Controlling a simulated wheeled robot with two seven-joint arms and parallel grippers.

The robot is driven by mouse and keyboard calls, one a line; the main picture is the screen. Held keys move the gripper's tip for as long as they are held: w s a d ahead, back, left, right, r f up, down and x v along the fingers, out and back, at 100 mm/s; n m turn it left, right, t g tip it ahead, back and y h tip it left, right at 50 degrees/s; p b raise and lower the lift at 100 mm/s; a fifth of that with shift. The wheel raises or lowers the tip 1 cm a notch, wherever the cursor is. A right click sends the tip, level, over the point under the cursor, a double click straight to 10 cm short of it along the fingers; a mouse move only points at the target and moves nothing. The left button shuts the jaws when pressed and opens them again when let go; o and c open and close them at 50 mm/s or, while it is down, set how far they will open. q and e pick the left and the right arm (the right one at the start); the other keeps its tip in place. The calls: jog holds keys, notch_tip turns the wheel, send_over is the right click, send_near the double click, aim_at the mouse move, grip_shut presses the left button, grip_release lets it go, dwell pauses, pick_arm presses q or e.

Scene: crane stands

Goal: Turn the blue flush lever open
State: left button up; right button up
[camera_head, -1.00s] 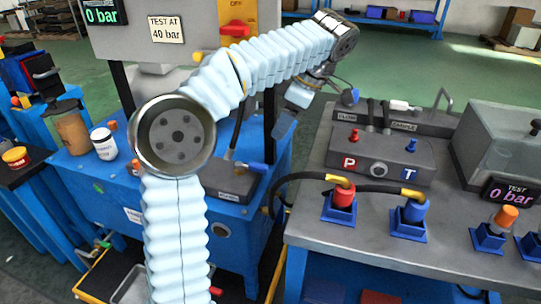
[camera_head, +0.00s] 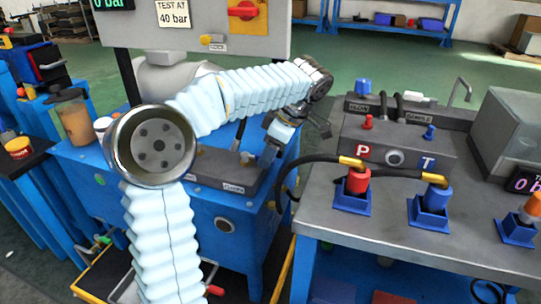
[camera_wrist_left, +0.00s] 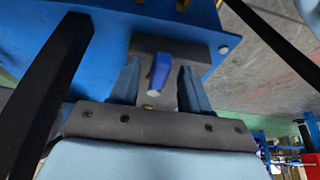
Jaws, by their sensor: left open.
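The blue flush lever (camera_wrist_left: 160,72) shows in the left wrist view, standing on a dark grey valve block (camera_wrist_left: 145,45). In the head view the block labelled FLUSH (camera_head: 222,172) sits on the blue bench, and the lever is mostly hidden by my gripper. My left gripper (camera_head: 268,153) points down at the block's right end. In the wrist view the left gripper (camera_wrist_left: 158,82) is open, with one blue finger on each side of the lever. I cannot tell whether either finger touches it. My right gripper is not in view.
A grey bench (camera_head: 400,230) on the right carries the P/T manifold (camera_head: 395,148), with red and blue hose couplings. A black hose (camera_head: 295,172) loops close to my gripper's right. A grey panel (camera_head: 205,30) with a red switch stands behind my arm.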

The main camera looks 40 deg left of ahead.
pick_arm(q)
grip_shut()
